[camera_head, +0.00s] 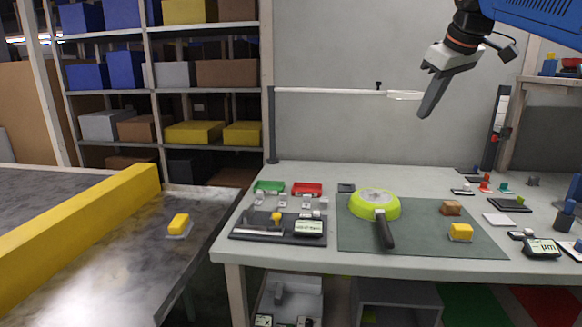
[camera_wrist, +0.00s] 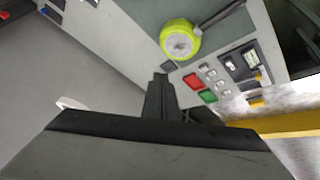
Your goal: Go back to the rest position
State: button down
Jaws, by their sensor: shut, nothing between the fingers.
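My gripper (camera_head: 430,97) is raised high above the right part of the workbench, in front of the grey wall. Its fingers are together and hold nothing, and they point down and to the left. In the wrist view its shut fingers (camera_wrist: 160,95) show at the middle. Well below it, a lime-green pan (camera_head: 375,204) with a black handle lies on a dark green mat (camera_head: 460,240) on the workbench (camera_head: 300,265). The pan also shows in the wrist view (camera_wrist: 178,40). My gripper is far from everything on the bench.
A white lamp bar (camera_head: 330,91) on a post reaches towards my gripper. A yellow block (camera_head: 461,231) and a brown block (camera_head: 451,208) lie on the mat. A conveyor with a yellow rail (camera_head: 80,235) is further left.

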jog(key=s+f+m, duration=0.2)
jog(key=s+f, duration=0.7)
jog(key=f, duration=0.3)
jog(key=s+a+f+m, duration=0.1)
jog(key=s+f+m, duration=0.1)
jog(key=s+f, duration=0.8)
jog(key=s+a+f+m+g, duration=0.1)
jog(key=s+f+m, duration=0.1)
jog(key=s+f, duration=0.7)
notch_tip(320, 180, down, 7)
jog(key=shift+s+a+f+h, duration=0.2)
jog(key=shift+h, duration=0.2)
